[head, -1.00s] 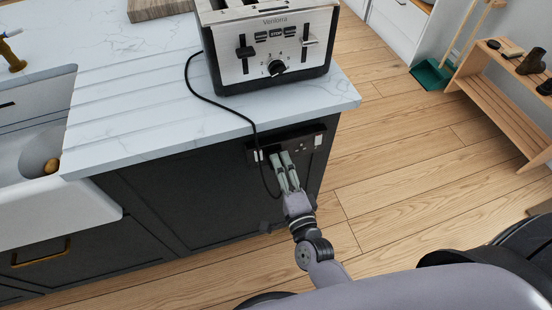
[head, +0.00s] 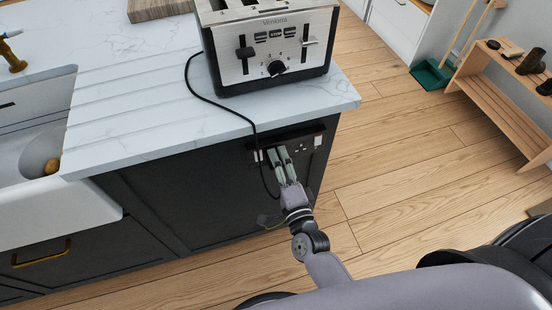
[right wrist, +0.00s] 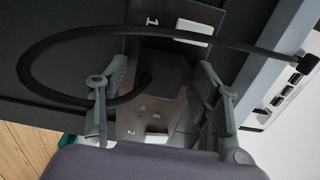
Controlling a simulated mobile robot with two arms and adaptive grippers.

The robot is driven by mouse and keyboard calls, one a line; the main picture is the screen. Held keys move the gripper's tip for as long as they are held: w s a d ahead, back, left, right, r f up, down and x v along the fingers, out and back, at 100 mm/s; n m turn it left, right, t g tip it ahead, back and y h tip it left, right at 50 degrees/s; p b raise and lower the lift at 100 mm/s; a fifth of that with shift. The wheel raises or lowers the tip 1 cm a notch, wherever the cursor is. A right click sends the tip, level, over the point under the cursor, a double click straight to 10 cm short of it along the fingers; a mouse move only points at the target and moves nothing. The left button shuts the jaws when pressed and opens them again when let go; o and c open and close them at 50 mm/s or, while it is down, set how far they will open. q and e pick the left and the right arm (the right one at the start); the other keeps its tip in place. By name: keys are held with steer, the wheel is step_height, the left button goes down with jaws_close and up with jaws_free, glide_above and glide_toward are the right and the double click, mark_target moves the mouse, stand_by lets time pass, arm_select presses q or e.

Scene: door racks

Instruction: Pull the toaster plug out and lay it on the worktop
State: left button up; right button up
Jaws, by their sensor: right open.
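The toaster (head: 272,50) stands on the white marbled worktop (head: 160,125) near its right end. Its black cord (head: 215,103) runs over the front edge and down to a socket strip (head: 312,138) on the dark cabinet side. In the right wrist view the black plug (right wrist: 165,72) sits at the socket plate by the mark 1, with the cord looping left from it. My right gripper (head: 278,152) is at the strip. In the right wrist view its open fingers stand on either side of the plug; I cannot tell whether they touch it. My left gripper is not in view.
The worktop left of the toaster is clear, with drainer grooves beside the white sink (head: 70,205). A wooden board (head: 158,8) lies at the back. A wooden rack (head: 505,95) and a green dustpan (head: 432,74) stand across the open floor.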

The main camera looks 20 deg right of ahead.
stand_by(0.7)
steer(key=shift+c, duration=0.5)
jaws_close()
stand_by(0.4)
steer(key=s+p, duration=0.1)
steer(key=s, duration=0.5)
stand_by(1.0)
steer(key=shift+d, duration=0.1)
steer(key=shift+s+p, duration=0.35)
steer(key=shift+s, duration=1.15)
